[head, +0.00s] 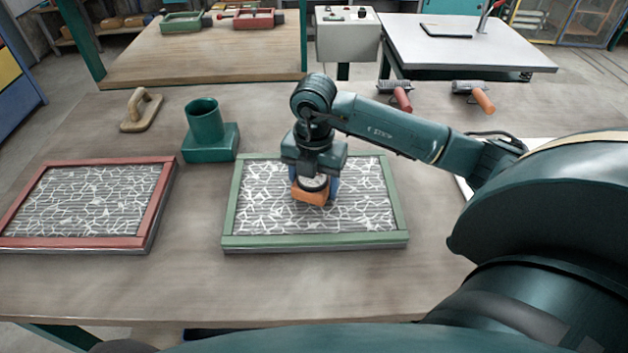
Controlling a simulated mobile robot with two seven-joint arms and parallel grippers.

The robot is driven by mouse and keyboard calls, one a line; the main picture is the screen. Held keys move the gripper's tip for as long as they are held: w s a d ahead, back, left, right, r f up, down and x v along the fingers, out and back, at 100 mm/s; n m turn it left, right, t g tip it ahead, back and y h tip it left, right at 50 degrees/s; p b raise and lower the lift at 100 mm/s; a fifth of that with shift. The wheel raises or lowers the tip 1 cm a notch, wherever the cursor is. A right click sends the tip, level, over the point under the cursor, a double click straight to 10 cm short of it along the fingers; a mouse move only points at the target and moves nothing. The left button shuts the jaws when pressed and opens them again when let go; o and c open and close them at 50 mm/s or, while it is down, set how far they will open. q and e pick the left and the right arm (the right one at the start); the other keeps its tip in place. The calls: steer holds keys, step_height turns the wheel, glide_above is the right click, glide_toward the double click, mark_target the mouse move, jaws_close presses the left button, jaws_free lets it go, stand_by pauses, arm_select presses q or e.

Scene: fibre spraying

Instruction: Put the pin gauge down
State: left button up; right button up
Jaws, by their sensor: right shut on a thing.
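My right gripper (313,177) points down over the green-framed panel (318,242) in the middle of the table. It is shut on the pin gauge (309,196), an orange block with a round, dark-rimmed face on top. The gripper hides part of the gauge. The gauge's underside is at or just above the panel's white web-patterned surface; I cannot tell whether it touches. My left gripper is not in view.
A red-framed panel (146,215) lies at left. A teal tube on a block (210,150) and a wooden float (141,112) stand behind it. Two rollers, one with a red handle (402,98) and one with an orange handle (484,100), lie at back right. Bare table separates the panels.

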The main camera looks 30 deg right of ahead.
steer(key=shift+f, duration=0.2)
steer(key=o, duration=1.1)
steer(key=shift+r, duration=0.1)
step_height(320, 180, up, 12)
steer(key=shift+r, duration=0.15)
